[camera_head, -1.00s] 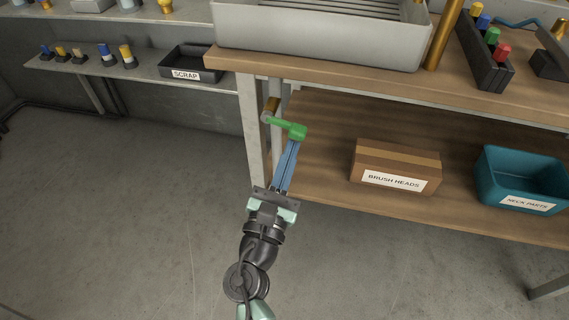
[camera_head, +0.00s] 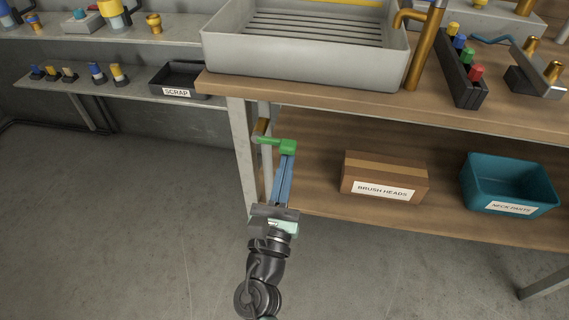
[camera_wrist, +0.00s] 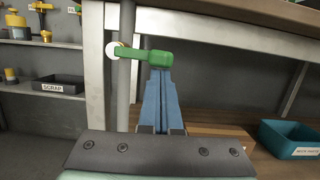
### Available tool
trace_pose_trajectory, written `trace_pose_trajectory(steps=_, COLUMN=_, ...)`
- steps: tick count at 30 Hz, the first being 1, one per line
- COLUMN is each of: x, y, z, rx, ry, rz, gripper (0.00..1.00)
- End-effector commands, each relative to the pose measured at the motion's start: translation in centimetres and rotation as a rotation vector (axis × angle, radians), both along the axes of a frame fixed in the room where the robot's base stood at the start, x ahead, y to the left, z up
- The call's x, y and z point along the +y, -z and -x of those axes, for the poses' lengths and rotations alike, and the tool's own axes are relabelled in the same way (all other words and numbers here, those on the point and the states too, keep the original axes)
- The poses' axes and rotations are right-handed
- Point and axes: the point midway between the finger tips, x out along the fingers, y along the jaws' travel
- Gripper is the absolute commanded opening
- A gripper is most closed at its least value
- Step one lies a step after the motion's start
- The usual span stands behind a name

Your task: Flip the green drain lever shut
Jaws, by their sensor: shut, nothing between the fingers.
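The green drain lever (camera_head: 276,144) sits on a brass valve (camera_head: 262,127) at the pipe beside the bench's front leg, under the tabletop. In the wrist view the lever (camera_wrist: 143,55) lies about level, running right from the pipe to a thicker end block. My gripper (camera_head: 287,158) is shut and empty. Its blue fingers point up at the lever's thick right end. In the wrist view the fingertips (camera_wrist: 160,71) meet the lower edge of that end block; I cannot tell whether they touch it.
A grey sink tray (camera_head: 300,68) stands on the wooden bench above. On the lower shelf are a BRUSH HEADS box (camera_head: 385,170) and a teal NECK PARTS bin (camera_head: 508,182). A black SCRAP tray (camera_head: 178,82) is on the left shelf. The floor at left is clear.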

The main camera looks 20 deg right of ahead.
Motion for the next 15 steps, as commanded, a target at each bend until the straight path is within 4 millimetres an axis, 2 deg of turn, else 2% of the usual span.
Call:
trace_pose_trajectory(steps=8, x=0.0, y=0.8, z=-0.1, rx=-0.001, ry=0.0, rz=-0.002, gripper=0.0)
trace_pose_trajectory(steps=15, x=0.1, y=4.0, z=-0.6, rx=-0.001, ry=0.0, rz=-0.001, gripper=0.0)
